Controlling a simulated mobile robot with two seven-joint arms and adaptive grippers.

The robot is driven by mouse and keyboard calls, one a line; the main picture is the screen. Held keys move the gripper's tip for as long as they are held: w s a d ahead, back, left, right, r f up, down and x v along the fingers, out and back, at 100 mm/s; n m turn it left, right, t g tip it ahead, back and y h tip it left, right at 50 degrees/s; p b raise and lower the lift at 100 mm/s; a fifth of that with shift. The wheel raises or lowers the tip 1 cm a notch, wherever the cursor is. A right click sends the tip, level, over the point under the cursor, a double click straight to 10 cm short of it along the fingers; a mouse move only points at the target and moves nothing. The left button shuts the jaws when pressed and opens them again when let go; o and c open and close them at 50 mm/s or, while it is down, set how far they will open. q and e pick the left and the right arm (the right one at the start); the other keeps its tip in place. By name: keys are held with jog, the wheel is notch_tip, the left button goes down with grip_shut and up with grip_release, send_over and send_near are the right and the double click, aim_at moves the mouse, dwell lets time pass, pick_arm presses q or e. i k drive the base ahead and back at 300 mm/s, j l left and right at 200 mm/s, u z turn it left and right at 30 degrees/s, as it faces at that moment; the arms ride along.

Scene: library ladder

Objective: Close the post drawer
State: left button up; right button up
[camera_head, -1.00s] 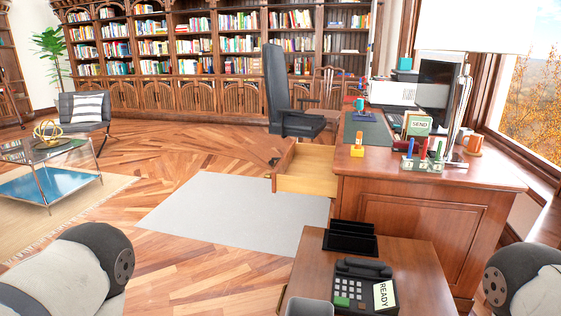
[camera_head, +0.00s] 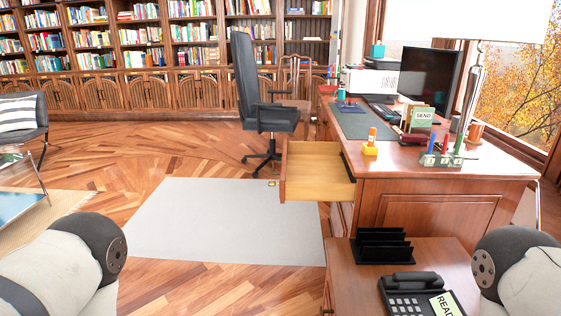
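The post drawer (camera_head: 318,174) is a light wooden drawer pulled out to the left from the near end of the brown wooden desk (camera_head: 430,210). It stands open, and the part of its inside that I can see looks empty. A small brass-coloured piece (camera_head: 272,183) shows at its outer left side. Parts of my two arms show at the lower left and lower right, well apart from the drawer. Neither gripper is in the picture.
A side table (camera_head: 345,285) with a black letter rack (camera_head: 382,246) and a black phone (camera_head: 420,296) stands in front of the desk. A black office chair (camera_head: 262,105) stands behind the drawer. The pale rug (camera_head: 220,222) left of the drawer is clear.

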aim_at(310, 171)
jog(key=i+j+z, duration=0.1)
jog(key=i+j, duration=0.15)
jog(key=i+j+z, duration=0.1)
jog(key=j, duration=0.35)
jog(key=i+j+z, duration=0.1)
jog(key=i+j, duration=0.25)
jog(key=i+j+z, duration=0.1)
jog(key=j, duration=0.3)
jog(key=i+j+z, duration=0.1)
jog(key=i+j, duration=0.15)
jog(key=j, duration=0.15)
jog(key=i+j, duration=0.15)
jog(key=i, duration=0.25)
jog(key=i+j, duration=0.15)
jog(key=i, duration=0.3)
jog(key=i+j+z, duration=0.1)
jog(key=i, duration=0.3)
